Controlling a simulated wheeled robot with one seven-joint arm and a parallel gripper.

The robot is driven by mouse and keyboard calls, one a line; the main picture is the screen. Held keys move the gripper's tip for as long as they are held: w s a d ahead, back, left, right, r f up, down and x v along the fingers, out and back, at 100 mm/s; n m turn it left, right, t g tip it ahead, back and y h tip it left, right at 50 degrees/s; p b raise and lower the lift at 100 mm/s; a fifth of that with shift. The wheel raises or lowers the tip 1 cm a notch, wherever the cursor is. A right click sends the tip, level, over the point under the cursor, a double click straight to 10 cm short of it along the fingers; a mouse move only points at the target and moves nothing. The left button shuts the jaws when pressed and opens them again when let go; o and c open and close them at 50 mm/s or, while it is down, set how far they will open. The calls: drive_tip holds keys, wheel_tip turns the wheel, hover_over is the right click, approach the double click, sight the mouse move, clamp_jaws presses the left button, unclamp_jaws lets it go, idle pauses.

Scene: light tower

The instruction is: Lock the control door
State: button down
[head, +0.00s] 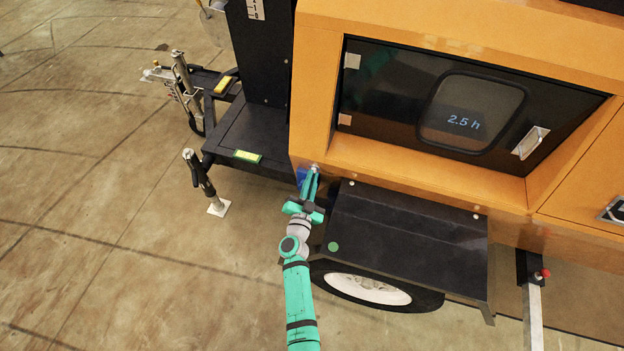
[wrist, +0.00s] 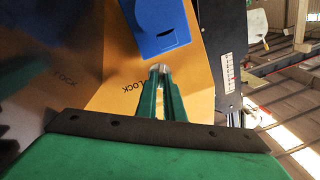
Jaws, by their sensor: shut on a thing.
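The control door (head: 385,95) is a black panel with a rounded window, set in the orange housing. It looks shut, and a metal latch (head: 530,142) is at its right side. My gripper (head: 313,177) is at the housing's lower left corner, below and left of the door. In the wrist view its green fingers (wrist: 159,80) are shut on a small silvery knob or key (wrist: 160,68) at the orange panel. The fingers hide most of it.
A blue box (wrist: 157,28) is on the panel close beyond my fingertips. A black fender (head: 400,235) over a wheel (head: 370,289) is right of my arm. A black platform (head: 250,135) and jack leg (head: 200,175) stand to the left. The floor at left is open.

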drive_tip(key=shift+w+d+r+m, duration=0.1)
drive_tip(key=shift+d+r+m, duration=0.1)
drive_tip(key=shift+m, duration=0.4)
drive_tip(key=c, duration=1.9)
unclamp_jaws()
drive_tip(key=shift+o, duration=0.2)
drive_tip(key=shift+f, duration=0.1)
drive_tip(key=shift+a, duration=0.1)
